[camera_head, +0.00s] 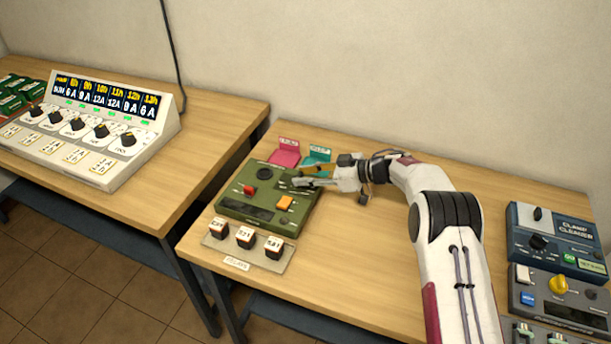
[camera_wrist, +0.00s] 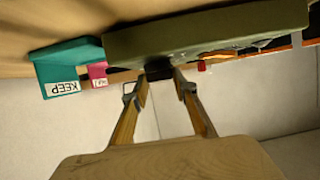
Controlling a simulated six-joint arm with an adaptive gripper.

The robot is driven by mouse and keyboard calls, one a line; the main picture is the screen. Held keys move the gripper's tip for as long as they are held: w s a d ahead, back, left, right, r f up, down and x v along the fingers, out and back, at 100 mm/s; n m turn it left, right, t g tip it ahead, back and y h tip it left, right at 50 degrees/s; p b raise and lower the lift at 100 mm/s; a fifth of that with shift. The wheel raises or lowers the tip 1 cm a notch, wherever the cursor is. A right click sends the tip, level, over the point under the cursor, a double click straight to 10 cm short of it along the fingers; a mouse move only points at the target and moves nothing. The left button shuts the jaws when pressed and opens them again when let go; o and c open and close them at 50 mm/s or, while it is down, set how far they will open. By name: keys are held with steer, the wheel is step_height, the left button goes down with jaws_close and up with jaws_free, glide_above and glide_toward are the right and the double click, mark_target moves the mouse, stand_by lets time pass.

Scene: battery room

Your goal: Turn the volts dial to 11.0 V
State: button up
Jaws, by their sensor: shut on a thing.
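The olive-green device (camera_head: 235,208) sits on the right bench. It has a round black dial (camera_head: 264,173) at the back, a red knob (camera_head: 249,189) and an orange button (camera_head: 285,203). My gripper (camera_head: 296,177) reaches in low from the right over the device's back right part. In the wrist view my gripper (camera_wrist: 160,88) has its two amber fingers on either side of a dark knob (camera_wrist: 158,67) against the green device (camera_wrist: 225,27). Whether this is the volts dial, I cannot tell. Its pointer and scale are hidden.
A pink tray (camera_head: 285,155) and a teal KEEP tray (camera_head: 319,153) stand behind the device. Several dark blocks stand on a plate (camera_head: 270,262) in front. Other devices (camera_head: 555,240) stand at the right edge. A white console (camera_head: 100,125) is on the left bench.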

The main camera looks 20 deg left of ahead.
steer(key=shift+r+g, duration=0.15)
steer(key=shift+g, duration=0.15)
stand_by(0.4)
steer(key=o, duration=1.1)
steer(key=shift+d, duration=0.1)
steer(key=shift+w+d+r, duration=0.1)
steer(key=shift+d, duration=0.25)
steer(key=v, duration=1.1)
